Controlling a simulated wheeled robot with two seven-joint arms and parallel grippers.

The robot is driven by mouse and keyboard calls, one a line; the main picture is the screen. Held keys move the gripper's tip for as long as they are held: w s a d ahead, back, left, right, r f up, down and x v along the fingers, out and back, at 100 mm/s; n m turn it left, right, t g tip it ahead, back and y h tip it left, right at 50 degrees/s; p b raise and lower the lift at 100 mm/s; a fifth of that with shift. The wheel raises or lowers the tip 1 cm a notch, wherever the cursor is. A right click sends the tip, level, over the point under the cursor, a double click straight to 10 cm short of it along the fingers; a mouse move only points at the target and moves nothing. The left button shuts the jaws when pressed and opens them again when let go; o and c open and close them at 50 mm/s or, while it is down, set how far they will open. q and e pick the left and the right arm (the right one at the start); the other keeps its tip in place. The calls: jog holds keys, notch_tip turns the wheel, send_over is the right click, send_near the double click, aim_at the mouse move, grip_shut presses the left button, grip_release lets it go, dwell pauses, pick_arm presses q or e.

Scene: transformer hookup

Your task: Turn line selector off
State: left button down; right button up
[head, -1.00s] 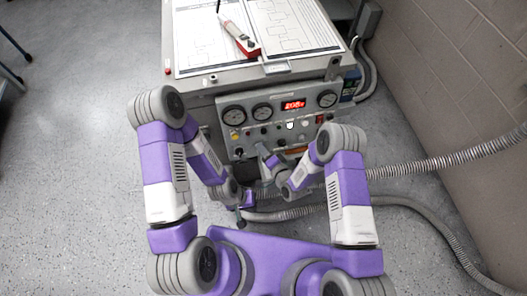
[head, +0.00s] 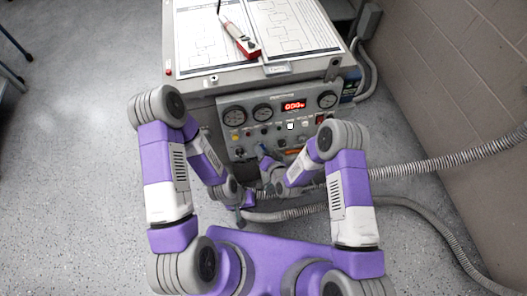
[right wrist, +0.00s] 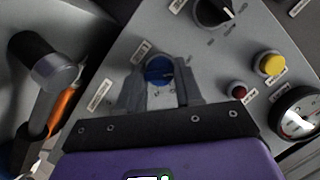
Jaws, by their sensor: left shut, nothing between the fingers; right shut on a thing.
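The grey control panel (head: 238,112) stands ahead of me with gauges, knobs and a lit red display (head: 293,105) that appears to read zeros. A blue selector knob (right wrist: 158,70) sits low on the panel; its label is too small to read. My right gripper (right wrist: 160,88) is shut on this knob, one finger on each side. The same gripper (head: 264,158) shows small in the head view, at the panel's lower part. My left gripper (head: 246,200) is shut and empty, lower and in front of the cabinet, apart from the panel.
In the right wrist view, a black knob (right wrist: 212,12), a yellow button (right wrist: 270,64), a red button (right wrist: 237,89) and a gauge (right wrist: 298,114) are near. Grey hoses (head: 440,162) run right.

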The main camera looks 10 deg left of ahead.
jog(key=shift+n+h, duration=0.4)
jog(key=shift+n, duration=0.5)
jog(key=o, duration=1)
jog(key=p+v, duration=0.2)
jog(key=v, duration=0.5)
jog(key=shift+s+d+r, duration=0.1)
jog(key=shift+s+r, duration=0.05)
jog(key=shift+s, duration=0.1)
jog(key=shift+p, duration=0.3)
